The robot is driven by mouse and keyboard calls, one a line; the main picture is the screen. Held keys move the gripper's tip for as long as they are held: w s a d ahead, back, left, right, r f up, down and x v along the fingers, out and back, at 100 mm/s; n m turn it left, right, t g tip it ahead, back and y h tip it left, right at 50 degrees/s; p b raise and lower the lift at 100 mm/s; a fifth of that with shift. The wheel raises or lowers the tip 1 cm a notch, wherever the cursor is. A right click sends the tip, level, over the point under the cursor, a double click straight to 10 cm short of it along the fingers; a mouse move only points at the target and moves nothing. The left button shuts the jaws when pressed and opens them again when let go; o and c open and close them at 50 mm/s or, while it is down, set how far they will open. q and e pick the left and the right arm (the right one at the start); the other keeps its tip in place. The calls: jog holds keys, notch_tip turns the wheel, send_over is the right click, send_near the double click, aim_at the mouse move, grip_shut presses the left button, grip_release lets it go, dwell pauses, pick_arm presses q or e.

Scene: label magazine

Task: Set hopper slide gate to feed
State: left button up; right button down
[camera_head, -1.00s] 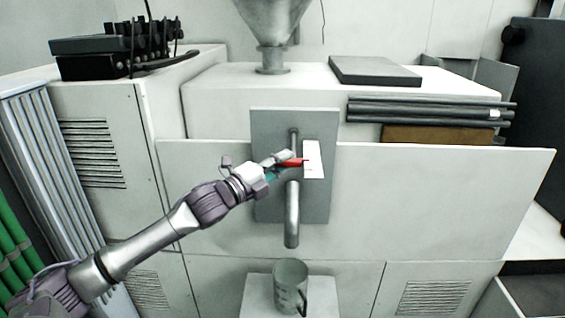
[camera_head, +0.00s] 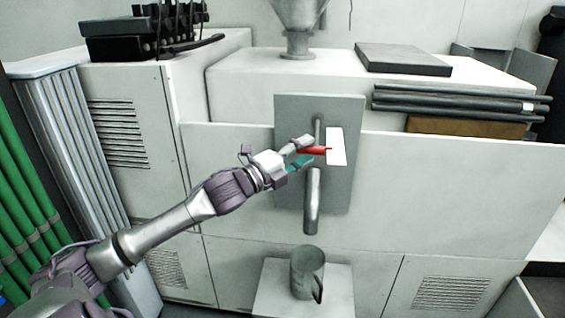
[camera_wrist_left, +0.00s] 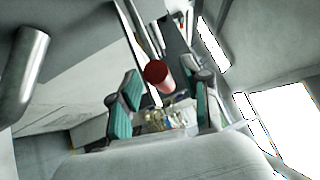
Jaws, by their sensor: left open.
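A red handle (camera_head: 316,150) sticks out in front of a grey vertical panel (camera_head: 343,190), beside a white label strip (camera_head: 336,147). A slot or rod shows above the handle. My left gripper (camera_head: 306,152) is open at the handle, with one finger above it and one below in the head view. In the left wrist view the round red end of the handle (camera_wrist_left: 157,74) shows between and beyond the teal-padded fingers (camera_wrist_left: 165,104); I cannot tell whether they touch it. The grey hopper (camera_head: 298,18) stands above. My right gripper is not in view.
A metal spout (camera_head: 312,203) hangs below the handle. A grey mug (camera_head: 307,273) stands under it on a white stand (camera_head: 268,285). Dark rods (camera_head: 450,101) and a flat dark slab (camera_head: 402,59) lie on the machine top.

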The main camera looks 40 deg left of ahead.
pick_arm(q)
jog(key=v, duration=1.1)
jog(key=shift+s, duration=0.25)
